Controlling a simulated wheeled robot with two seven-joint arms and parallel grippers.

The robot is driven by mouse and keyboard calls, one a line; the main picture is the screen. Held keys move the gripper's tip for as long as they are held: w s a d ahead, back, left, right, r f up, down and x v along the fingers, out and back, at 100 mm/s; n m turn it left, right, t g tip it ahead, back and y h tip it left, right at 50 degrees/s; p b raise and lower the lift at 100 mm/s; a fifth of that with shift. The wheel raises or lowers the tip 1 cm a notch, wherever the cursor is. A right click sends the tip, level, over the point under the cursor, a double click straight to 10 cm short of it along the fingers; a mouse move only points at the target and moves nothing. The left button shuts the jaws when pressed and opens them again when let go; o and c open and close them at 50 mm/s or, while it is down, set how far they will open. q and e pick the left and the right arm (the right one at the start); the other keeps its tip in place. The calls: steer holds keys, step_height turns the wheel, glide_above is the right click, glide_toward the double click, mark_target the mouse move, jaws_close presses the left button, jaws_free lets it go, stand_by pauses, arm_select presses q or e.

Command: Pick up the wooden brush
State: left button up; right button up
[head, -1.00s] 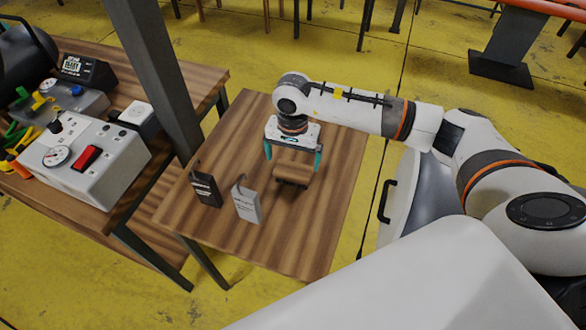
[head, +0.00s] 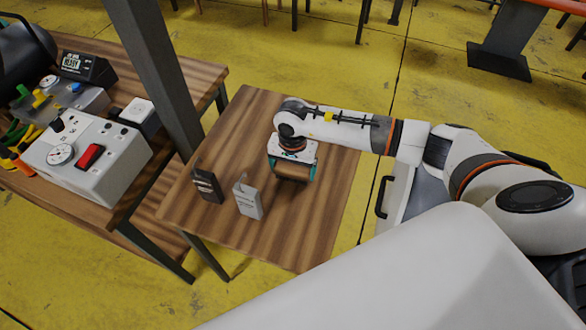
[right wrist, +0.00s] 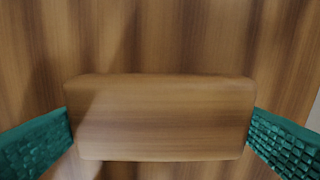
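The wooden brush (head: 291,172) is a brown block lying on the small wooden table (head: 310,235), partly hidden under my right gripper in the head view. In the right wrist view the brush (right wrist: 160,118) fills the space between the green finger pads. My right gripper (head: 292,175) points down over the brush, with one finger at each end. The pads meet both ends of the brush, so the gripper (right wrist: 160,135) looks shut on it. I cannot see any clear gap under the brush. My left gripper is not in view.
A dark post (head: 160,75) rises between this table and a bench with a gauge box (head: 88,160). The table's front part is clear.

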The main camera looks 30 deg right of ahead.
mark_target(293, 167)
steer(key=shift+r, duration=0.1)
steer(key=shift+w+r, duration=0.1)
steer(key=shift+r, duration=0.2)
step_height(293, 167, up, 9)
steer(key=shift+r+b, duration=0.15)
steer(key=shift+b, duration=1)
